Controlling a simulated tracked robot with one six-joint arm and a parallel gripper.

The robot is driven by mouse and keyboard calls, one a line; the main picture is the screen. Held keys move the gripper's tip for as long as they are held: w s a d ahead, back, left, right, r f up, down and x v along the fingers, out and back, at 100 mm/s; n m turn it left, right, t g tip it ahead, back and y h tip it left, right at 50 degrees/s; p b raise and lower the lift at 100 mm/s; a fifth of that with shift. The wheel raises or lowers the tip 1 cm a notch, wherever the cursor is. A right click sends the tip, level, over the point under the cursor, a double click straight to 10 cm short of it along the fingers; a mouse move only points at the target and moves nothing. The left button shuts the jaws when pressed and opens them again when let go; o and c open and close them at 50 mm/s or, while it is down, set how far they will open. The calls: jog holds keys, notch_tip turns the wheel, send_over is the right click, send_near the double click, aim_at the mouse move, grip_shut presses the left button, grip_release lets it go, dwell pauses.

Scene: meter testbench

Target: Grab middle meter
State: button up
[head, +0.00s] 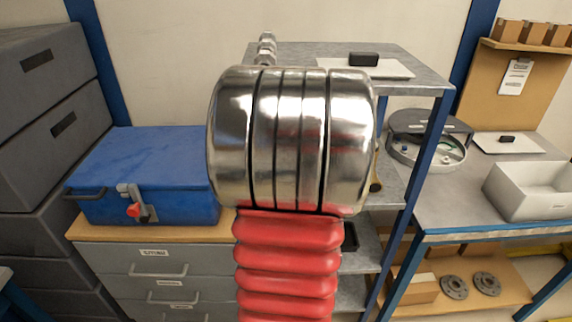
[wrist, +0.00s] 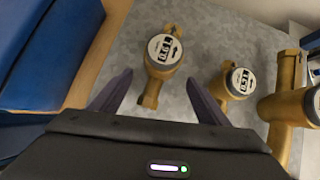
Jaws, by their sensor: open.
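The middle meter (wrist: 238,82) is right of the right finger, outside the gap. The right meter (wrist: 310,104) is cut off by the picture edge.
A blue toolbox (head: 150,175) sits left on a drawer cabinet (head: 160,270). A metal shelf unit (head: 425,80) stands behind my arm. On the right, a bench (head: 440,215) holds a round grey device (head: 428,140) and a white bin (head: 525,190).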

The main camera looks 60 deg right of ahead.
jog(key=shift+w+d, duration=0.7)
jog(key=shift+d, duration=0.2)
jog(key=shift+w+d, duration=0.7)
jog(key=shift+d, duration=0.15)
jog(key=shift+x, duration=2.5)
jog(key=shift+c, duration=0.2)
jog(key=shift+r, duration=0.1)
grip_shut()
jog(key=shift+r, duration=0.1)
